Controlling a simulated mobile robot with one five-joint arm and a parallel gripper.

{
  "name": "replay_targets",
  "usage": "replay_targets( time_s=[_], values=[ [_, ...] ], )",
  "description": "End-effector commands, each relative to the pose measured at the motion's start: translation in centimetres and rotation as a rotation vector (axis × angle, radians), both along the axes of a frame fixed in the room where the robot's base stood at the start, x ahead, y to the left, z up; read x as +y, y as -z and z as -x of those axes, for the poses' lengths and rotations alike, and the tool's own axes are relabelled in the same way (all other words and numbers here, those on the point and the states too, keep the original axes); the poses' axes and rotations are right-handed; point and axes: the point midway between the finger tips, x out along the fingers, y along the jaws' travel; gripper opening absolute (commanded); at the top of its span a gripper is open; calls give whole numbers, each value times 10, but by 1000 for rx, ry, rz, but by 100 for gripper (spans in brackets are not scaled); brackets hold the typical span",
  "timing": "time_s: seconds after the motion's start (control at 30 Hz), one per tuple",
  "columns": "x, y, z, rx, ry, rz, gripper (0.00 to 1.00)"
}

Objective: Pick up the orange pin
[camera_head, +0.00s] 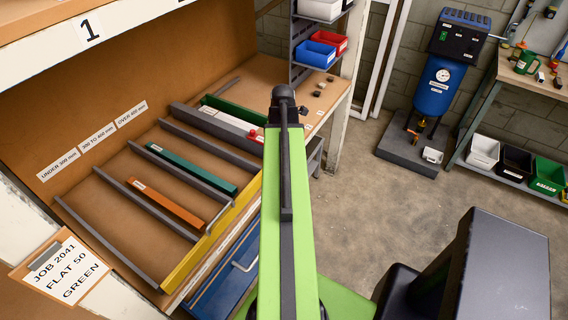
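I cannot make out an orange pin in the head view. The orange thing that shows is a long flat bar (166,204) with a small white label, lying between dark dividers in the rack on the left. A small red knob-like thing (253,133) sits by the pale bar in the upper part of the rack. My green arm or column rises through the middle of the view and hides part of the rack's right side. My gripper does not show.
A green bar (191,168) lies one slot above the orange one. A yellow front rail (212,236) edges the rack, above a blue drawer (228,272). A blue machine (436,80) stands at the back right. The concrete floor (405,200) between is clear.

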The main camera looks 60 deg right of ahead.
Motion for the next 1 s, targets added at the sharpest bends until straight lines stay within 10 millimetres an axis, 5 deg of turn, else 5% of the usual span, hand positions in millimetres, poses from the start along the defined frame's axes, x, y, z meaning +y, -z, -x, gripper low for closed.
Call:
replay_targets(
  time_s=[0.2, 1.0],
  values=[
    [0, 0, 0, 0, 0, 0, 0],
    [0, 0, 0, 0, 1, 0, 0]
  ],
)
